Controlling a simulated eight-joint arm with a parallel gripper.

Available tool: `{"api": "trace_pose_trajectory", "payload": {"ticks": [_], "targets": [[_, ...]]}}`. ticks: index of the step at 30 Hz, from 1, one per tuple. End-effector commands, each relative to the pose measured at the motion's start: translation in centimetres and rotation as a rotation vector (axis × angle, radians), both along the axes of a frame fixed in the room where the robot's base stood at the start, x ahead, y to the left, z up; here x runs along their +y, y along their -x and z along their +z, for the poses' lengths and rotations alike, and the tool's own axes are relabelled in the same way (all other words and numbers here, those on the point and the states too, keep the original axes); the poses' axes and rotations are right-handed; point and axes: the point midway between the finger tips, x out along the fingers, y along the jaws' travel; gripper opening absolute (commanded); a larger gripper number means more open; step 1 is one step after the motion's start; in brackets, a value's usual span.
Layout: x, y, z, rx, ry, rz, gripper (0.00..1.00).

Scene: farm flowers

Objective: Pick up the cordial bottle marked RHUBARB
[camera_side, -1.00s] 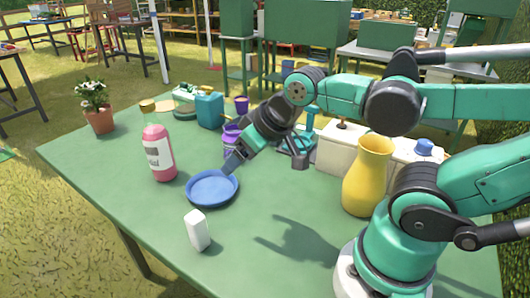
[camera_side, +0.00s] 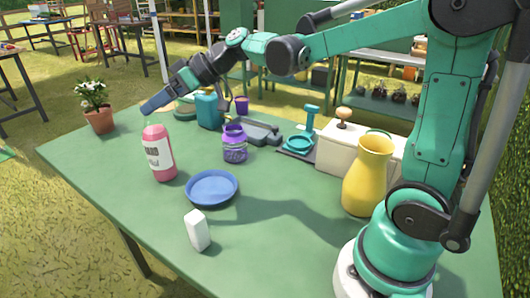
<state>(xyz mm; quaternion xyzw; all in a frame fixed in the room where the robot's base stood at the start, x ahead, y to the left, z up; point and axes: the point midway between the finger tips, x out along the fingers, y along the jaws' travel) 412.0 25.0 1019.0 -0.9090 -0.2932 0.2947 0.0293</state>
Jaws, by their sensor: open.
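A pink bottle (camera_side: 159,154) with a white label stands upright on the green table, left of the blue dish. The print on its label is too small to read surely. Nothing is seen held in the open jaws.
A blue dish (camera_side: 212,188) and a white block (camera_side: 198,230) are in front. A purple jar (camera_side: 235,145), blue can (camera_side: 208,110) and potted plant (camera_side: 99,119) stand farther back. A yellow vase (camera_side: 368,176) is at right. The table's left front is clear.

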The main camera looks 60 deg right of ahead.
Motion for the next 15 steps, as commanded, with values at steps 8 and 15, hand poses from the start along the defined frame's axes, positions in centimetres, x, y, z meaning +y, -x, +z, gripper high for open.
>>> {"api": "trace_pose_trajectory", "payload": {"ticks": [8,15], "targets": [[-4.0,-6.8,-1.4,-0.417,-0.122,0.085,0.72],[-5.9,-8.0,-5.2,-0.594,-0.141,0.082,0.72]]}}
